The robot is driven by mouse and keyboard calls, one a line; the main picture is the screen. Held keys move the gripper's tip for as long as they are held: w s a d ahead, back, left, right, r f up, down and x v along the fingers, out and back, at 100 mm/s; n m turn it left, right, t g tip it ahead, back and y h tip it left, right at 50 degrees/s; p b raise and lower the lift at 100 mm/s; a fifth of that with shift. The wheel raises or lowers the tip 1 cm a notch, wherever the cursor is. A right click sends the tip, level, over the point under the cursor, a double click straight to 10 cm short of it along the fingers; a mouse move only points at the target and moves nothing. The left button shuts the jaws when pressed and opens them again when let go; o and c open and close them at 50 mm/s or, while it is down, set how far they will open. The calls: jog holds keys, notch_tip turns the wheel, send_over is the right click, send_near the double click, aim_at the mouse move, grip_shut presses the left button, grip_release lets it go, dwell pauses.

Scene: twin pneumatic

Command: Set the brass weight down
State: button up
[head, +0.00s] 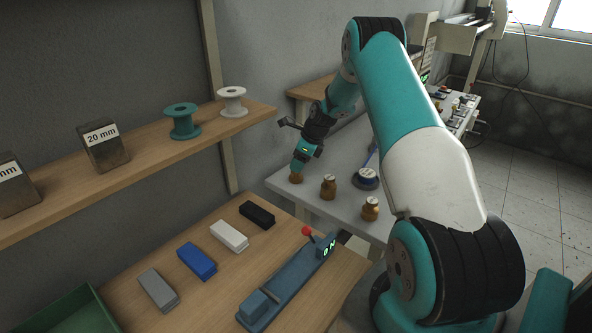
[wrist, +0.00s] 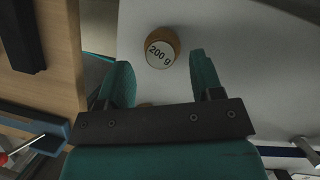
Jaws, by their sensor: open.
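A brass weight (head: 296,178) stands on the grey table at its left end, directly below my gripper (head: 300,167). My gripper points down at it with its teal fingers apart. In the wrist view the fingers (wrist: 160,78) are spread, and only a sliver of brown-gold (wrist: 146,104) shows between them; the gripper's dark bar hides the rest. A brass weight labelled "200 g" (wrist: 160,48) stands beyond the fingertips, clear of them. In the head view two more brass weights, one nearer (head: 328,187) and one farther right (head: 370,208), stand upright on the table.
A wooden bench (head: 200,290) in front holds several coloured blocks and a blue fixture (head: 285,285) with a red knob. A shelf (head: 150,160) with spools is at left.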

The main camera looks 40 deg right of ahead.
jog(key=b+v, duration=0.1)
jog(key=v, duration=0.7)
jog(key=shift+s+d, duration=0.1)
